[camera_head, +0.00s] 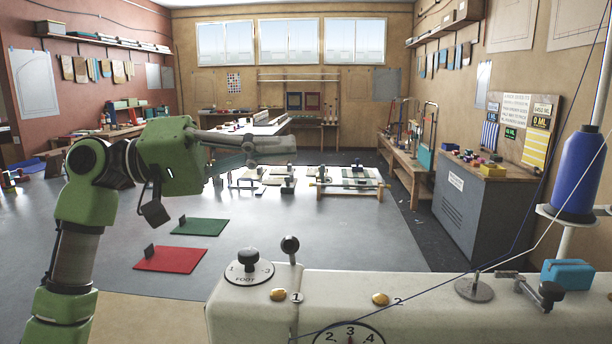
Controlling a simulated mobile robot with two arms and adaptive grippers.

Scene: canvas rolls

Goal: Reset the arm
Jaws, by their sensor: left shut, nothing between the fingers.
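My left arm, green with grey joints, rises from the lower left of the head view and bends to the right. My left gripper (280,147) points right in the air at the middle left, shut and empty. It shows in front of the far work table and touches nothing that I can see. My right arm and gripper are not in view.
A cream machine (420,292) with dials fills the lower right foreground. A blue thread spool (578,172) stands at its right. A grey cabinet (480,212) and wooden benches line the right wall.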

